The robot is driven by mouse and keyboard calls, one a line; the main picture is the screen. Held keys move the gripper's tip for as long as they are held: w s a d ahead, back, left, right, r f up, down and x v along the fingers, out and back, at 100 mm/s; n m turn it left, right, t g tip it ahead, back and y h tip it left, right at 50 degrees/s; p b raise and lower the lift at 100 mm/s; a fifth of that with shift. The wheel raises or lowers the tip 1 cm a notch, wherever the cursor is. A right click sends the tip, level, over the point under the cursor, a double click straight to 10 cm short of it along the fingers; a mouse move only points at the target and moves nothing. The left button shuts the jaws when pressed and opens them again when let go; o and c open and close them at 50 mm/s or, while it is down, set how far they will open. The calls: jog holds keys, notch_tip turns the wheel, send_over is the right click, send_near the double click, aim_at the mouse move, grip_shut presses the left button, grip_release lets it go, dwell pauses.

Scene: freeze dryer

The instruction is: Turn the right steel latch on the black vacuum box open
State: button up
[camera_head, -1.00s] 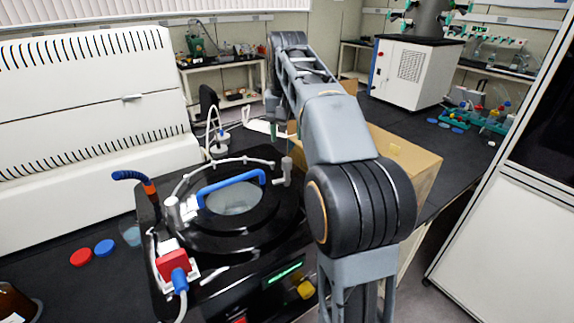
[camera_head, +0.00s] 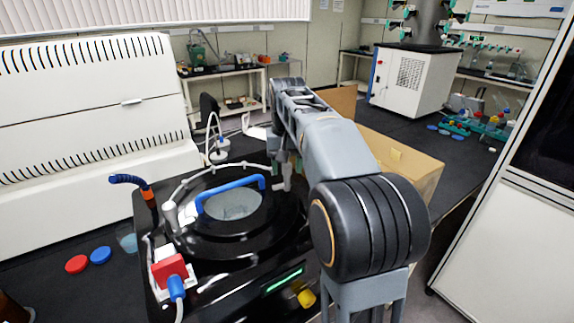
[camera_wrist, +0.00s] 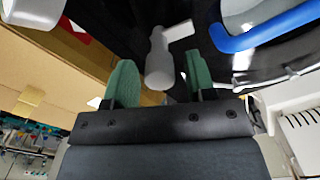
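The black vacuum box (camera_head: 215,255) stands on the dark bench, with a round lid and a blue handle (camera_head: 230,193). Its right steel latch (camera_head: 284,178) is a grey piece at the lid's right edge, partly behind my arm. In the wrist view the latch (camera_wrist: 159,58) shows as a grey cylinder with a side arm. My gripper (camera_wrist: 160,76) is open, its green fingers on either side of the latch. A gap shows at the left finger; contact at the right finger cannot be told. In the head view my arm mostly hides the gripper.
A left latch (camera_head: 171,215) sits on the lid's other side. A red-and-white valve (camera_head: 169,272) and hoses are at the box's left front. A cardboard box (camera_head: 405,165) stands close to the right of my arm. A white machine (camera_head: 90,130) is at the left.

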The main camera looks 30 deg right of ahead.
jog(key=c, duration=0.8)
jog(key=n+p, duration=0.2)
jog(key=n, duration=0.1)
jog(key=shift+r, duration=0.1)
jog(key=n+p, duration=0.2)
jog(key=n, duration=0.3)
jog(key=shift+a+n, duration=0.1)
jog(key=shift+n, duration=0.2)
jog(key=n+p, duration=0.1)
jog(key=n, duration=0.3)
jog(key=shift+n+p, duration=0.3)
jog(key=shift+p, duration=0.05)
jog(key=shift+s+n+p, duration=0.1)
jog(key=shift+n+p, duration=0.4)
jog(key=shift+n, duration=1.7)
jog(key=shift+f+n, duration=0.2)
jog(key=shift+n, duration=0.1)
